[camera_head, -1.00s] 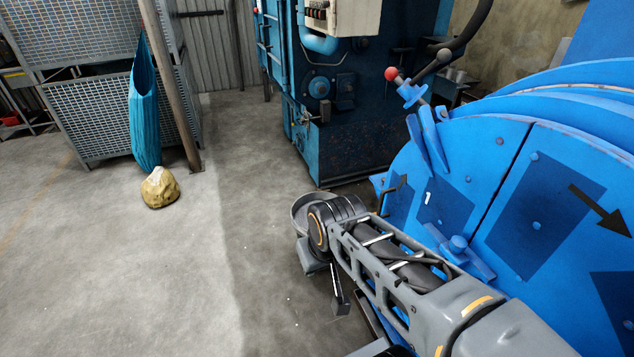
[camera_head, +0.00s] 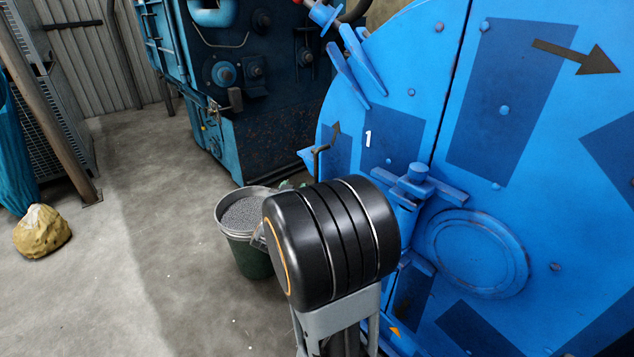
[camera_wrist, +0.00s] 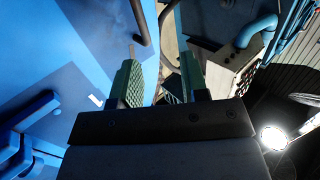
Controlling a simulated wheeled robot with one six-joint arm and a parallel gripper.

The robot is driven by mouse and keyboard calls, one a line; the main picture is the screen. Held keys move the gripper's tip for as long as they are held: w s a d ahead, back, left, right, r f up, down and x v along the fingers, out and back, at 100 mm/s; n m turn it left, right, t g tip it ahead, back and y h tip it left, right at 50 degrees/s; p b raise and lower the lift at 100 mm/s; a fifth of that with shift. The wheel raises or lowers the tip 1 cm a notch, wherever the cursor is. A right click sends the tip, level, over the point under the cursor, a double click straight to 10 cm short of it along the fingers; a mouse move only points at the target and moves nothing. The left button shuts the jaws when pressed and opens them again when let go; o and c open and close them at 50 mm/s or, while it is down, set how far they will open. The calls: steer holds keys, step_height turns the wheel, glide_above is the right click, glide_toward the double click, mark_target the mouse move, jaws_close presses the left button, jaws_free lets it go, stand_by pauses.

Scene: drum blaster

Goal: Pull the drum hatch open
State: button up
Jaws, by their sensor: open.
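The drum's blue hatch panel (camera_head: 392,105) carries a white number 1 and fills the left of the wrist view (camera_wrist: 80,50). A dark bent handle (camera_head: 317,158) sticks out at its left edge. In the wrist view a dark curved bar (camera_wrist: 141,24), which looks like this handle, lies beyond the fingertips. My gripper (camera_wrist: 158,82) is open, with two green ridged fingers and nothing between them. The left finger appears close to the blue panel; I cannot tell if it touches. In the head view my black wrist joint hides most of the gripper.
A bucket of grey pellets (camera_head: 243,215) stands on the floor left of the drum. A blue latch block (camera_head: 417,183) juts from the drum face. A blue machine (camera_head: 245,95) stands behind.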

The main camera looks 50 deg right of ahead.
mark_target(316, 167)
steer(key=shift+m+g+h, duration=0.5)
steer(key=shift+g+h, duration=0.1)
steer(key=shift+h, duration=0.1)
steer(key=x, duration=0.5)
steer(key=s+b+x, duration=0.1)
steer(key=x, duration=0.3)
steer(key=d+f+b+x, duration=0.1)
steer(key=x, duration=0.4)
steer(key=shift+s+d, duration=0.2)
steer(key=shift+s, duration=0.05)
jaws_close()
